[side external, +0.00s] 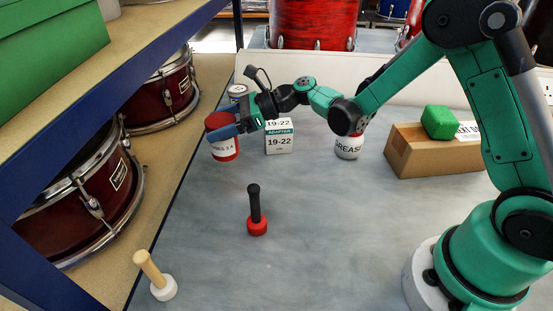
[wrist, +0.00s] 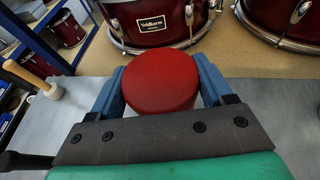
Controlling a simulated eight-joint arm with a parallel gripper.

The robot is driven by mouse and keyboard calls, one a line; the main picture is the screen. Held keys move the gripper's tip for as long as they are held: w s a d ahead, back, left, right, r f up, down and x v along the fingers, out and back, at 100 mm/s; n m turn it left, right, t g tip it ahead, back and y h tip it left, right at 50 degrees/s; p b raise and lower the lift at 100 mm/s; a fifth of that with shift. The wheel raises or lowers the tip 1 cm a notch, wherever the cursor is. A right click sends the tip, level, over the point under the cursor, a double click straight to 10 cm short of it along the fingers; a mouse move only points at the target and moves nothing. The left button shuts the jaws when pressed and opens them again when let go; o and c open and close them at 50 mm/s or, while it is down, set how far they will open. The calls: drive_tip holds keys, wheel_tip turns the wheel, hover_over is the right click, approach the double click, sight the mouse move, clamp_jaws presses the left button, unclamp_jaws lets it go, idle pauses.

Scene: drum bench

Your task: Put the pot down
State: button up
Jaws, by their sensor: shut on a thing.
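The pot (side external: 224,150) is red with a white lettered label and a red round lid. It is upright at the bench's far left in the side view. My gripper (side external: 222,132) has its blue fingers around its upper part. In the wrist view the red lid (wrist: 161,82) sits between the two blue fingers of my gripper (wrist: 160,95), one on each side. The gripper is shut on the pot. I cannot tell whether the pot's base touches the bench (side external: 320,220).
A white adapter box (side external: 279,141) stands just right of the pot, with a can (side external: 237,92) behind. A grease tin (side external: 348,147) and a cardboard box (side external: 425,157) with a green block (side external: 439,122) are further right. Black-handled (side external: 256,205) and wooden-handled (side external: 150,268) mallets stand in front.

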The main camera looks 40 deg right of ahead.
sight(224, 143)
drive_tip(key=shift+f, duration=2.1)
drive_tip(key=shift+f, duration=0.1)
drive_tip(key=shift+f, duration=0.1)
drive_tip(key=o, duration=1.3)
drive_tip(key=shift+v, duration=2.55)
drive_tip(key=shift+s+d+r, duration=0.1)
drive_tip(key=shift+d+r, duration=0.05)
drive_tip(key=shift+r, duration=0.05)
drive_tip(key=s+d+r+n+h, duration=0.3)
drive_tip(key=s+n+h, duration=0.2)
drive_tip(key=n, duration=0.7)
drive_tip(key=s+d+r+n+h, duration=0.3)
drive_tip(key=s+n+h, duration=0.3)
drive_tip(key=s+n, duration=0.4)
drive_tip(key=r+n, duration=0.1)
drive_tip(key=n, duration=0.1)
drive_tip(key=shift+n+g+h, duration=0.3)
drive_tip(key=shift+n, duration=0.1)
